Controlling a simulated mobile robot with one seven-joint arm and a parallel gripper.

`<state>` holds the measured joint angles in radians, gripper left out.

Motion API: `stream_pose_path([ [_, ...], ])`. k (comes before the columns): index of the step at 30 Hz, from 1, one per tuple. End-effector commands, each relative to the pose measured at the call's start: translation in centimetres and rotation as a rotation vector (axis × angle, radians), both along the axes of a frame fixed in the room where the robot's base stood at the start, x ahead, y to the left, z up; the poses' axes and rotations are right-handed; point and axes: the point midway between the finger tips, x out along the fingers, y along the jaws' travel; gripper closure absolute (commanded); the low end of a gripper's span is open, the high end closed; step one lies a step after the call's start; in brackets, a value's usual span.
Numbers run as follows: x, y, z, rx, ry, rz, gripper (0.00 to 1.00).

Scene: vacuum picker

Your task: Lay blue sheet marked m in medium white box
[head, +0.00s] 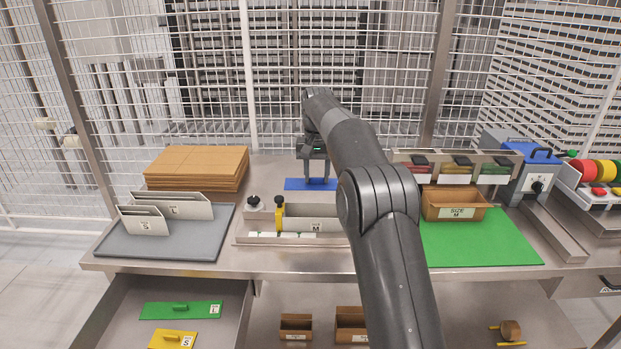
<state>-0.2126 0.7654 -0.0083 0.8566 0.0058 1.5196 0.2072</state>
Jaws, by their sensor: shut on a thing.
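My arm hides the box's right end. The gripper and sheet are behind this box, apart from it.
White boxes marked S (143,224) and L (190,208) stand on a grey mat (180,246). Brown sheets (198,165) are stacked behind. A brown box marked M (455,204) sits on a green mat (480,245). The open drawer holds green (160,311) and yellow (165,341) sheets.

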Motion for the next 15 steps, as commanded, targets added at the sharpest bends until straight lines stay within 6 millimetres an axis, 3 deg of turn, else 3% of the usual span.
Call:
stream_pose_path([
  [15,-0.1,0.1,-4.1,0.000,0.002,-0.001,0.83],
])
